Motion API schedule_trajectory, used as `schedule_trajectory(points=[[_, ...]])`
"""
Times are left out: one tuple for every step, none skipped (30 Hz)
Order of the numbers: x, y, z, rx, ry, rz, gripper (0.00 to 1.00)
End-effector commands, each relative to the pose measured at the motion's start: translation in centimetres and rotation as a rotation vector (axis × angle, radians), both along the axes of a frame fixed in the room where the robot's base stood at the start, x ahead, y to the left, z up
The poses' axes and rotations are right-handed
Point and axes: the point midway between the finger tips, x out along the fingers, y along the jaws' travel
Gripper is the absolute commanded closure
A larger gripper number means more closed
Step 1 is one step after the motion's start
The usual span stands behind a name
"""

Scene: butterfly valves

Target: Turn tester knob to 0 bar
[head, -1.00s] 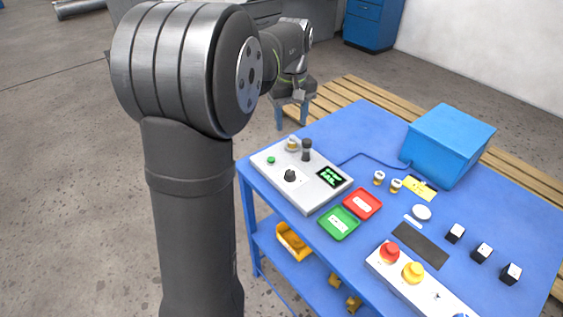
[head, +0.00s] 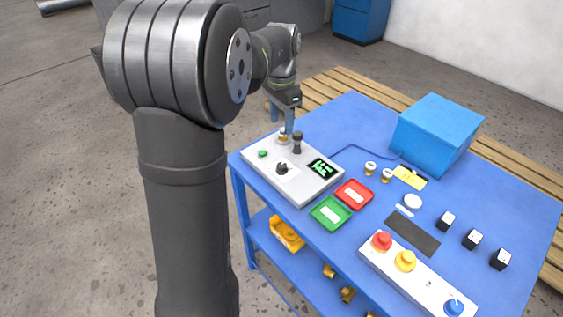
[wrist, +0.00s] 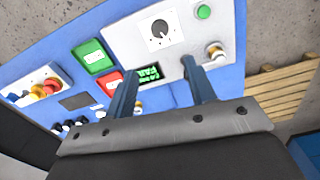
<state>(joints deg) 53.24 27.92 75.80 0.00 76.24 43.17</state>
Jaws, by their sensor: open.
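The tester is a light grey box (head: 312,186) on the blue table. Its black knob (head: 282,168) sits on a white dial plate; in the wrist view the knob (wrist: 160,29) is at the top, its dial marks too small to read. The tester's lit green display (head: 322,168) is unreadable. My gripper (head: 289,125) is over the far edge of the tester, behind the knob. In the wrist view my gripper (wrist: 159,66) has its two blue fingers apart, with nothing visibly held between them. The knob is beyond the fingertips, apart from them.
A brass-and-white fitting (head: 283,138) and a black upright part (head: 297,142) stand at the tester's far edge, close to my gripper. A green button (head: 262,154) is left of the knob.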

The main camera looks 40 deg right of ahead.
Motion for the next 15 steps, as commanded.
schedule_trajectory(points=[[0.0, 0.1, -1.0, 0.003, 0.003, 0.001, 0.50], [-0.1, 0.1, -1.6, 0.004, 0.004, 0.001, 0.50], [-0.1, 0.1, -2.4, 0.004, 0.004, 0.001, 0.50], [0.0, 0.1, -3.1, 0.004, 0.004, 0.002, 0.50], [-0.1, 0.1, -3.7, 0.004, 0.004, 0.002, 0.50], [-0.1, 0.1, -4.6, 0.004, 0.004, 0.002, 0.50], [0.0, 0.1, -5.3, 0.004, 0.004, 0.002, 0.50], [-0.1, 0.1, -6.0, 0.005, 0.003, 0.002, 0.50], [-0.1, 0.1, -6.9, 0.004, 0.004, 0.002, 0.50], [-0.1, 0.1, -7.5, 0.004, 0.004, 0.003, 0.50], [-0.1, 0.1, -8.2, 0.004, 0.003, 0.003, 0.50], [-0.1, 0.1, -9.1, 0.006, 0.004, 0.003, 0.50], [-0.1, 0.1, -9.7, 0.004, 0.003, 0.003, 0.50], [-0.1, 0.1, -10.3, 0.004, 0.004, 0.003, 0.50], [0.0, 0.1, -11.2, 0.003, 0.003, 0.003, 0.50]])
